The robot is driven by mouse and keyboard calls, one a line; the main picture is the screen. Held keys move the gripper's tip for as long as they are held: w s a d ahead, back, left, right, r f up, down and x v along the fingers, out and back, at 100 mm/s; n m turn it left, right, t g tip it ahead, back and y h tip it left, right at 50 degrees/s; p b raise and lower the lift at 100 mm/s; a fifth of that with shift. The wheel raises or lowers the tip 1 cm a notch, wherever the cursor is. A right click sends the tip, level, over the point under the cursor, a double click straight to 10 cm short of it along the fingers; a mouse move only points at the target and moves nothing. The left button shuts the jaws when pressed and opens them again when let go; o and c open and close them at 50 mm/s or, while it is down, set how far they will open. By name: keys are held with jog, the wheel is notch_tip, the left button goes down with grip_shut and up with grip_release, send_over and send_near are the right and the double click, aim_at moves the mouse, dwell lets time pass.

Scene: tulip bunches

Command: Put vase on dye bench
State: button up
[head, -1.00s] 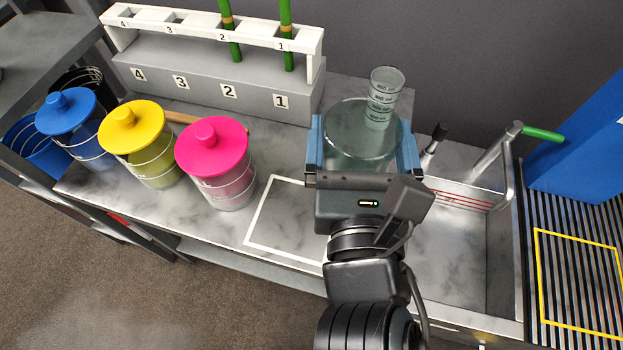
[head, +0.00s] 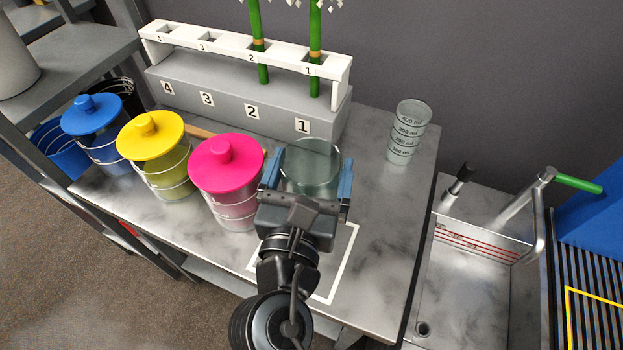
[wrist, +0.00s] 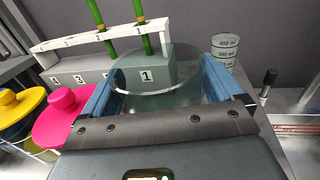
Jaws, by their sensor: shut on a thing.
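The clear glass vase (head: 311,160) is between the two blue fingers of my gripper (head: 308,188), which is shut on it. The vase is upright, over the marble-topped dye bench (head: 385,240), near the white outlined square (head: 341,268). My gripper and arm cover part of the square. I cannot tell whether the vase base touches the bench, as its lower part is hidden. In the wrist view the vase rim (wrist: 157,70) shows between both fingers.
Pink (head: 228,175), yellow (head: 155,150) and blue (head: 95,125) lidded jars stand left of the vase. A numbered rack (head: 240,105) holding green stems is behind. A measuring beaker (head: 406,135) stands back right. A sink (head: 470,285) is further right.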

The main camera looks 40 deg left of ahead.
jog(key=shift+f, duration=1.1)
jog(key=shift+f+b, duration=0.2)
jog(key=shift+b, duration=0.1)
jog(key=o, duration=1.4)
jog(key=shift+r, duration=0.1)
jog(key=v, duration=1.2)
jog(key=shift+r+b, duration=0.1)
jog(key=shift+b, duration=0.3)
